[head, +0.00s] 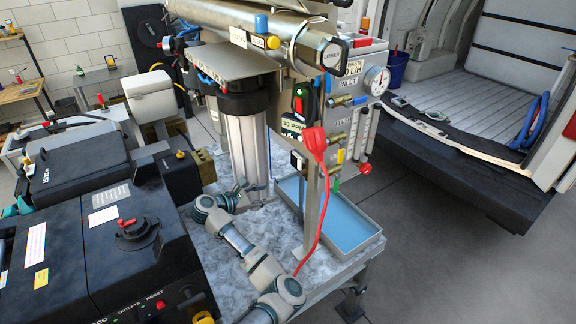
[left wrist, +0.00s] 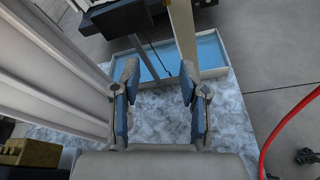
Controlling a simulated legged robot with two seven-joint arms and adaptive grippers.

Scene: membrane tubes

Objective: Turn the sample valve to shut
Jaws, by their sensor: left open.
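A panel (head: 354,72) with small valves stands at upper centre in the head view. A blue valve handle (head: 360,101) sits near the INLET and FLUSH labels. A yellow handle (head: 340,156) and a green handle (head: 336,184) are lower down. I cannot read a sample label, so I cannot tell which is the sample valve. My left gripper (head: 243,187) is low beside the clear filter housing, left of the panel's post and apart from these handles. In the left wrist view, the gripper (left wrist: 159,88) is open and empty, its two fingers well apart. My right gripper is out of view.
A blue-lined tray (head: 346,224) lies below the panel; it also shows in the left wrist view (left wrist: 211,50). A clear filter housing (head: 246,150) stands left of the post (head: 313,212). A red cable (head: 325,215) hangs in front. Mottled tabletop (head: 222,256) is partly free.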

